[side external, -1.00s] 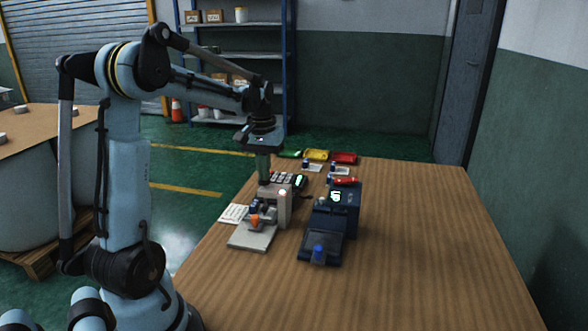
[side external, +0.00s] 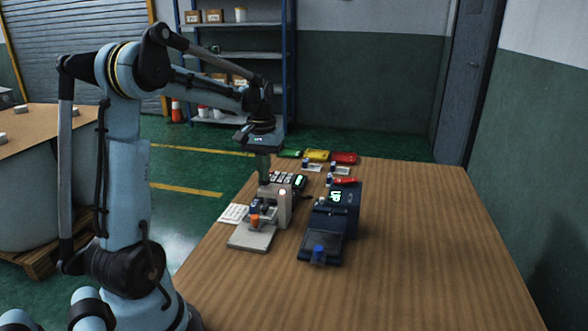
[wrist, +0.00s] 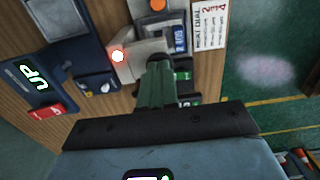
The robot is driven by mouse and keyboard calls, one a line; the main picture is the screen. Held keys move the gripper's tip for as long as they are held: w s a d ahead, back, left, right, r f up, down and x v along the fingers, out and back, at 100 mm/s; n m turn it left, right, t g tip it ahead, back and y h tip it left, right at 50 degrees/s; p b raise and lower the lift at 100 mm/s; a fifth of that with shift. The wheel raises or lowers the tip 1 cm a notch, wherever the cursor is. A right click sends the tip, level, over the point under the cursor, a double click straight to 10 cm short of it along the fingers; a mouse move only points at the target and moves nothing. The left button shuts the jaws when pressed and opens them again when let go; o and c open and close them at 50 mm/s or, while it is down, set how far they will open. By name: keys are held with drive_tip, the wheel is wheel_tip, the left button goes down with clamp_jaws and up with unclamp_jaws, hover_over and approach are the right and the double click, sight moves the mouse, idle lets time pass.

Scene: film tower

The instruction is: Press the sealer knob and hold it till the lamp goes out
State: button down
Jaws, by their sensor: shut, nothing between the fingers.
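The sealer is a small beige machine (side external: 281,208) on the table, with a pale base plate (side external: 252,238) and an orange knob (side external: 254,219) in front. The orange knob also shows at the top edge of the wrist view (wrist: 158,5). Its lamp (side external: 282,192) is lit and glows red-white in the wrist view (wrist: 118,56). My gripper (side external: 264,182) points down with green fingers shut and empty. Its tips are at the upper back left of the machine, behind the orange knob. In the wrist view the fingertips (wrist: 160,62) are beside the beige body; contact cannot be told.
A printed card (side external: 233,213) lies left. The table's right side is clear.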

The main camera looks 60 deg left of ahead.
idle(0.5)
wheel_tip(320, 180, up, 8)
idle(1.0)
drive_tip(key=s+d+f+m+t, duration=0.1)
drive_tip(key=d+f+m+t, duration=0.1)
drive_tip(key=d, duration=0.6)
drive_tip(key=s+d+f+m+t, duration=0.1)
drive_tip(key=d+m, duration=0.3)
drive_tip(key=d, duration=0.5)
drive_tip(key=s+d+f+m+t, duration=0.1)
drive_tip(key=d+f+m+t, duration=0.2)
drive_tip(key=d, duration=0.5)
drive_tip(key=shift+s+d+f+t, duration=0.15)
drive_tip(key=shift+s+f+t, duration=0.2)
drive_tip(key=shift+t, duration=0.25)
